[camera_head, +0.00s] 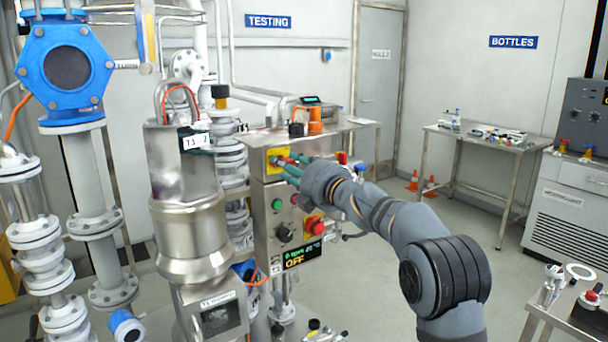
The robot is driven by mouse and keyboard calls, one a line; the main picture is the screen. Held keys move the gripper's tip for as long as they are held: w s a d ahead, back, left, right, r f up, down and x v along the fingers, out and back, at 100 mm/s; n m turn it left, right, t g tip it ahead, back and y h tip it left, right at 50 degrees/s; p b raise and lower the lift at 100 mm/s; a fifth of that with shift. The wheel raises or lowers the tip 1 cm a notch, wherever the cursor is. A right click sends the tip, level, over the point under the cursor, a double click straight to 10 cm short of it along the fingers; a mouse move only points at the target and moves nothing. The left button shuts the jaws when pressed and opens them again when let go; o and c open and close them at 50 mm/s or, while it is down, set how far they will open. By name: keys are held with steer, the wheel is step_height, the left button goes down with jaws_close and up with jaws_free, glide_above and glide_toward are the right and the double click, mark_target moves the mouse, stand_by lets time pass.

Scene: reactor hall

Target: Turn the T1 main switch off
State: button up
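The T1 control box (262,222) is a steel cabinet right of the steel vessel labelled T1 (190,190). Its main switch appears to be the red part on a yellow plate (274,154) at the upper front. My gripper (286,164) has its fingers at this plate, coming from the right. The fingers cover part of the switch, so its position and the grip are unclear. A green button (277,205), a black knob (284,233) and a red emergency button on yellow (314,225) sit below.
Blue-capped pipework (66,66) stands at the left. Another table (560,310) is at the lower right. Open floor lies between them.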

steer(key=v, duration=0.9)
steer(key=shift+s+d, duration=0.2)
steer(key=shift+s, duration=0.05)
steer(key=shift+w, duration=0.1)
steer(key=x, duration=1.2)
